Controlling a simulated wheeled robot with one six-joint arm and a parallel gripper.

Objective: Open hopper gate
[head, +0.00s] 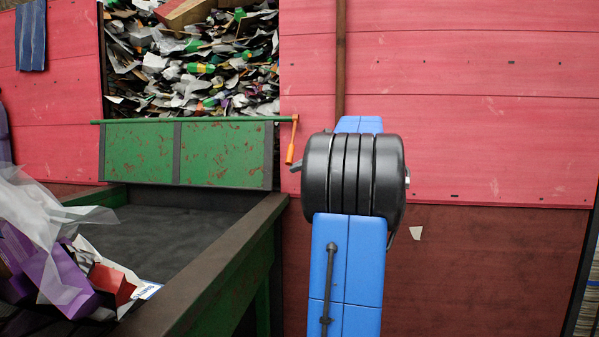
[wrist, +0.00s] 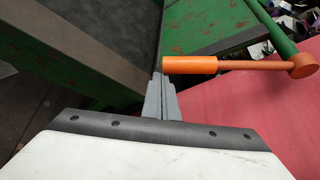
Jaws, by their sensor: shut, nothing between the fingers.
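The hopper gate (head: 150,152) is a green, rust-flecked panel below a green rod, under an opening full of mixed waste. An orange crank handle (head: 291,142) hangs down from the rod's right end. In the wrist view the handle's thick orange grip (wrist: 190,65) lies sideways, and its arm runs right to a round orange hub. My gripper (wrist: 162,88) is shut and empty, its grey fingertips right by the free end of the grip. I cannot tell if they touch it. In the head view my arm hides most of the gripper.
A dark belt (head: 185,212) with a raised green-sided rim (head: 200,285) runs in front of the gate. Purple, white and red scraps (head: 55,260) lie on it at the left. A red panelled wall (head: 480,110) stands behind my arm.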

